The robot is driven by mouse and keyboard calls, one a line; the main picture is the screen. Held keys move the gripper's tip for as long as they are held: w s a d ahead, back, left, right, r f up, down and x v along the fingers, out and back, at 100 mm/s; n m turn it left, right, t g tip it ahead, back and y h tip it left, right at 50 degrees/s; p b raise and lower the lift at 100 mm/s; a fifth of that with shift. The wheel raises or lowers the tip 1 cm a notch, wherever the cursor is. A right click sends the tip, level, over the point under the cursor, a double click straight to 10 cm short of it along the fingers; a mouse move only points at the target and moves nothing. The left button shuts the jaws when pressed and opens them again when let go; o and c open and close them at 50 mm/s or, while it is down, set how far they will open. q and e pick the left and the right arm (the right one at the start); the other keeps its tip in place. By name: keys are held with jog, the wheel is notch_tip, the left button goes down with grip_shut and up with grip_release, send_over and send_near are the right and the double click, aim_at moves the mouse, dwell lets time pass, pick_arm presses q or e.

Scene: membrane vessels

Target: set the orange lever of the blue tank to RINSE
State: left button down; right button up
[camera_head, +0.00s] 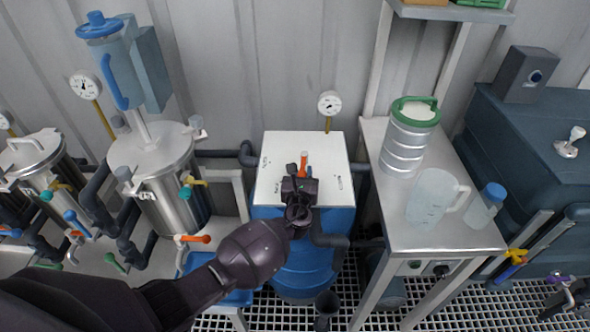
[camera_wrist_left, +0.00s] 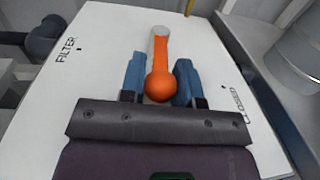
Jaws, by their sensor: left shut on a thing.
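The blue tank (camera_head: 308,258) stands in the middle of the head view under a white top panel (camera_head: 275,150). The orange lever (camera_head: 304,158) is on this panel and shows large in the left wrist view (camera_wrist_left: 160,82), with a grey pivot at its far end and a round knob near me. My left gripper (camera_wrist_left: 160,85) has its blue fingers on both sides of the knob, shut on it. The word FILTER (camera_wrist_left: 66,50) is on the panel's left; a label (camera_wrist_left: 239,103) on the right is not clearly readable. The lever lies between the two.
A metal table (camera_head: 450,235) right of the tank holds a steel canister (camera_head: 410,140), a jug (camera_head: 432,197) and a bottle (camera_head: 484,207). Steel vessels (camera_head: 155,180) with pipes and coloured valves stand left. A gauge (camera_head: 329,104) rises behind the panel.

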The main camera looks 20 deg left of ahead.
pick_arm(q)
jog(key=n+y, duration=0.1)
jog(key=d+n+y, duration=0.1)
jog(key=g+y+b, duration=0.1)
jog(key=y, duration=0.1)
jog(key=shift+w+d+f+n, duration=0.1)
jog(key=shift+w+d+n, duration=0.15)
jog(key=shift+d+n, duration=0.15)
pick_arm(e)
jog(key=shift+w+f, duration=0.2)
jog(key=shift+w, duration=0.25)
jog(key=shift+s+f, duration=0.1)
jog(key=shift+s, duration=0.1)
pick_arm(q)
jog(key=c, duration=1.1)
grip_release()
pick_arm(e)
jog(key=shift+s+f, duration=0.3)
jog(key=shift+s, duration=0.05)
jog(key=shift+w+r, duration=0.1)
pick_arm(q)
jog(key=p+v, duration=0.1)
jog(key=v, duration=0.9)
jog(key=shift+s+d, duration=0.25)
jog(key=shift+d, duration=0.1)
pick_arm(e)
jog(key=shift+r, duration=0.65)
